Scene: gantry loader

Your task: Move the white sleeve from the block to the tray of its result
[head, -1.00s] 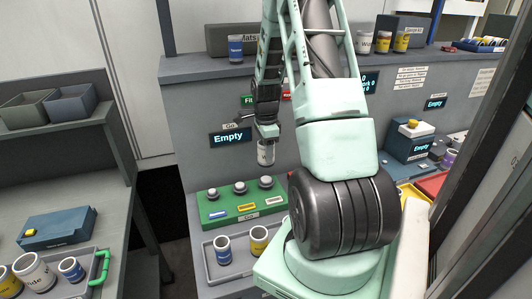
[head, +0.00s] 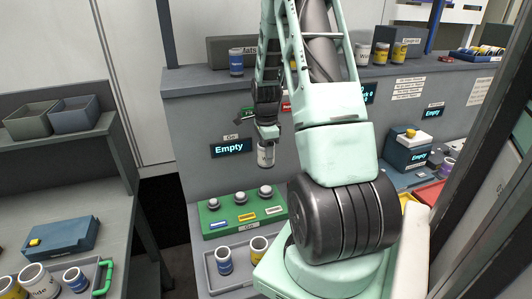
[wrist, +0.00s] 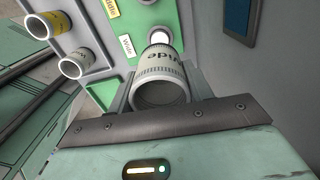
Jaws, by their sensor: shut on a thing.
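The white sleeve (head: 265,155), lettered "Wide", hangs from my gripper (head: 267,138), which is shut on it above the green block (head: 223,228). In the wrist view the sleeve (wrist: 158,66) sits between the fingers of my gripper (wrist: 160,88), its hollow end facing the camera. The block carries three short grey posts with light tops and coloured labels. One light-topped post (wrist: 158,37) shows just beyond the sleeve in the wrist view. The sleeve looks clear of the posts, though the exact gap is hard to tell.
On the left bench, a tray with a green handle (head: 104,277) holds several sleeves beside a blue box (head: 62,236). A display (head: 230,149) reads "Empty".

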